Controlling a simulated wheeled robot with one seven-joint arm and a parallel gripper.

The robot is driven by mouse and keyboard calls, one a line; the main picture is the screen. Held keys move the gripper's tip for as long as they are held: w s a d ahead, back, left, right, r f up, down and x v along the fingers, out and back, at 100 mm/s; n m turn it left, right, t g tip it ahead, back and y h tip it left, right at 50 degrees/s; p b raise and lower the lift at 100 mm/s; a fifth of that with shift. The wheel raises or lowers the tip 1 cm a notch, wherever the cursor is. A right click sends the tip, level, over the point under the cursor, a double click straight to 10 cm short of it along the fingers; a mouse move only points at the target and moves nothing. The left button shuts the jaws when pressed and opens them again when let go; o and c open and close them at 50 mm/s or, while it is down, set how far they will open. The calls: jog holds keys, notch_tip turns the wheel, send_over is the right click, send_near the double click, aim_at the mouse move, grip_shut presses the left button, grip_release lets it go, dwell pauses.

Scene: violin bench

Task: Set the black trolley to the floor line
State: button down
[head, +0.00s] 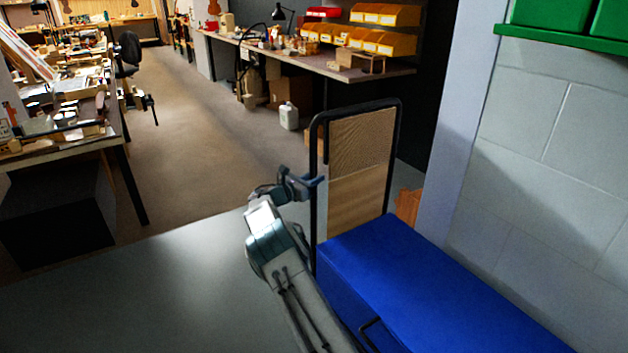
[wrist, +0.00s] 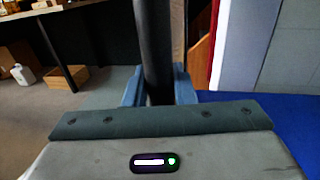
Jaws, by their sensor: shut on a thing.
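The black trolley's tall tubular handle frame, with a tan mesh panel (head: 360,150), stands upright right of centre in the head view. A blue block or deck (head: 425,275) extends from its foot toward the lower right. My gripper (head: 314,183) is shut on the left upright of the frame, about mid-height. In the wrist view the black upright (wrist: 155,45) passes between the blue-grey fingers. The trolley's wheels are hidden. A straight floor edge (head: 150,243), where pale grey floor meets brown floor, runs left of the trolley; its part behind my arm and the trolley is hidden.
A pale wall (head: 540,150) with a projecting post (head: 465,120) stands close on the right. A workbench (head: 310,65) with yellow bins is beyond the trolley, with a white jug (head: 289,116) below. Another bench (head: 60,140) is at left. The brown aisle between is clear.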

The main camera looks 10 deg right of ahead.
jog(key=shift+a, duration=0.15)
jog(key=c, duration=1.3)
grip_release()
jog(key=shift+a, duration=0.15)
jog(key=shift+o, duration=0.2)
jog(key=shift+d, duration=0.2)
jog(key=shift+a, duration=0.1)
jog(key=p+v, duration=0.2)
jog(key=v, duration=1.1)
jog(key=shift+s+a, duration=0.2)
jog(key=shift+a, duration=0.15)
